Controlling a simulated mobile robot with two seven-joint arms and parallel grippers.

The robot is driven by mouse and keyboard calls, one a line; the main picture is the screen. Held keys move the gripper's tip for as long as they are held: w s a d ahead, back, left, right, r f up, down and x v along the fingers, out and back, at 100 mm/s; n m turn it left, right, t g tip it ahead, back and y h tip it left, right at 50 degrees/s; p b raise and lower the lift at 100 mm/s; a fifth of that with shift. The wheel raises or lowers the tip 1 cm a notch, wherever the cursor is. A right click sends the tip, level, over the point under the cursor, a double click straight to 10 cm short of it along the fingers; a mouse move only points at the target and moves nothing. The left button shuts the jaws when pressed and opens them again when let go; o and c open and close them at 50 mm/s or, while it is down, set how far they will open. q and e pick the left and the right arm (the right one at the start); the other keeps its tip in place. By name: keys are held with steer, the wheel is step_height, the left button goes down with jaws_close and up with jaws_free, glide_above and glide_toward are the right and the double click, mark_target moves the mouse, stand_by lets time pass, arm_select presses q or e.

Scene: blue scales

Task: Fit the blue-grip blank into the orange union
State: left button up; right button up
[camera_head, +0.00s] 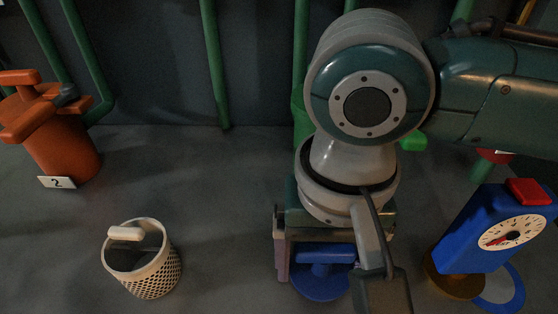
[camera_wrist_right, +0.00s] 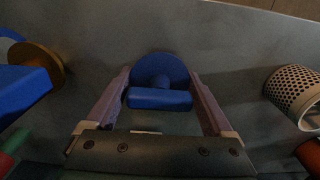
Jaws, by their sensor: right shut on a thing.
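The blue-grip blank (camera_head: 321,284) has a bar handle on a round blue disc. My right gripper (camera_head: 322,258) points down and is shut on its handle. In the right wrist view, the handle of the blank (camera_wrist_right: 160,98) lies between the two fingers of the gripper (camera_wrist_right: 160,82), with the disc beyond. I cannot tell whether the disc touches the surface below. The orange union (camera_head: 58,140), labelled "2", stands at the far left of the head view, with an orange bar-handled piece on its top. My left gripper is not in view.
A white perforated basket (camera_head: 153,272) holding a white-handled piece stands between the union and my right gripper. A blue dial scale (camera_head: 478,225) with a red top stands at the right. Green pipes (camera_head: 214,65) run up the back wall. The middle floor is clear.

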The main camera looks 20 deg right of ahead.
steer(key=shift+f, duration=0.15)
steer(key=o, duration=1.5)
steer(key=shift+f, duration=0.1)
